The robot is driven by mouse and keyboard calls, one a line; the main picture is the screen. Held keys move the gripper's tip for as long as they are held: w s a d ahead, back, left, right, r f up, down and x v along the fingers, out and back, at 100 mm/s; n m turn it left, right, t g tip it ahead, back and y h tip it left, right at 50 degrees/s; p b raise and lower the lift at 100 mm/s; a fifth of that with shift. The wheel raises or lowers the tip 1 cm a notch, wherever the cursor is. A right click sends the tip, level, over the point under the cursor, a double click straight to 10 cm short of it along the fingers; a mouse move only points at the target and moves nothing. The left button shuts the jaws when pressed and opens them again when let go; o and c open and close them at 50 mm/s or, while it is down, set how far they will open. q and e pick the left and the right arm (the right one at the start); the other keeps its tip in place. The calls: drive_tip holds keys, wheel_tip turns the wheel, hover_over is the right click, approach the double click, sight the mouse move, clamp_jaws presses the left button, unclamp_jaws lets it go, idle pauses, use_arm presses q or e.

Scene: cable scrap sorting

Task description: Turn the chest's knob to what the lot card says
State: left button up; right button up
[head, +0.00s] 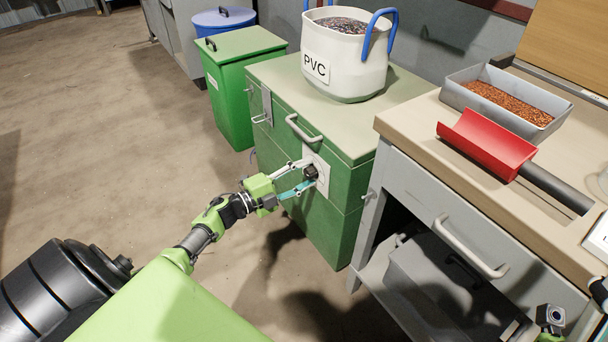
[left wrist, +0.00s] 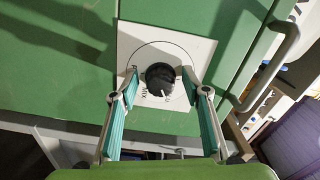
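The green chest (head: 275,148) stands left of the workbench, with a black knob (head: 311,172) on a white plate (head: 322,162) on its front.
A white PVC bag (head: 345,62) with blue handles stands on the chest. A red scoop (head: 487,143) and a grey tray of copper-coloured granules (head: 508,100) lie on the workbench (head: 440,155). A green bin (head: 238,85) stands behind the chest. Floor at left is clear.

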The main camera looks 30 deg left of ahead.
use_arm(q)
drive_tip(key=v, duration=1.2)
idle(0.6)
